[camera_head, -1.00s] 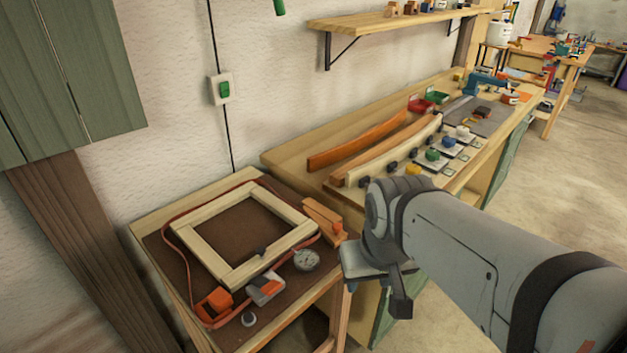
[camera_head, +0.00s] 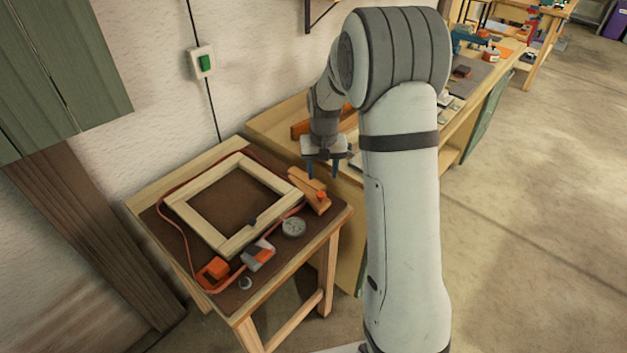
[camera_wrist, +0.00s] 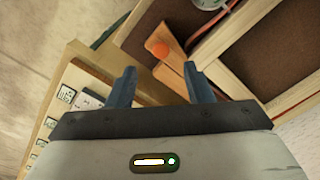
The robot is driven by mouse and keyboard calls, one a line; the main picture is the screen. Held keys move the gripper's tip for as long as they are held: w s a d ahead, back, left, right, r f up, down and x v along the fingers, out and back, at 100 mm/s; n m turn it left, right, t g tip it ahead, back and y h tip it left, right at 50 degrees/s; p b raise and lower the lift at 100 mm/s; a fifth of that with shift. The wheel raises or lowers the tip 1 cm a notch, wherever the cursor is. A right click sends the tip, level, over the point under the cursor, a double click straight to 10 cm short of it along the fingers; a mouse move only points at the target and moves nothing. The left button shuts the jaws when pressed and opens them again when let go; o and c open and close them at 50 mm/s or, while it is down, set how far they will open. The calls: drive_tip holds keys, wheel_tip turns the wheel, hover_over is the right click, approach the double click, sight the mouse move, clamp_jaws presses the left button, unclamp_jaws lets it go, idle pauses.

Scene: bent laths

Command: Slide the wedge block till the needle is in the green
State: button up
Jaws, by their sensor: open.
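A wooden wedge block (camera_head: 310,189) with an orange knob (camera_head: 321,195) lies at the right back edge of the small table, close to the frame's right corner. A round dial gauge (camera_head: 293,227) lies at the frame's front side; its needle and any green zone are too small to read. The light wooden frame (camera_head: 187,213) lies flat with a red strap around it. My gripper (camera_head: 323,171) is open and points down, just above and behind the wedge block. In the wrist view, the wedge block (camera_wrist: 170,68) and its orange knob show beyond and between my open fingers (camera_wrist: 160,85).
An orange clamp part (camera_head: 213,270) and a grey-and-orange block (camera_head: 258,254) lie at the table's front. A long workbench (camera_head: 276,121) stands behind, partly hidden by my arm. Open floor lies to the right.

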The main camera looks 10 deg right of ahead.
sight(321, 194)
drive_tip(key=shift+w+f, duration=0.5)
drive_tip(key=shift+f, duration=0.25)
wheel_tip(321, 194, down, 8)
drive_tip(key=shift+r+p, duration=0.2)
drive_tip(key=shift+p, duration=0.8)
drive_tip(key=shift+c, duration=0.4)
clamp_jaws()
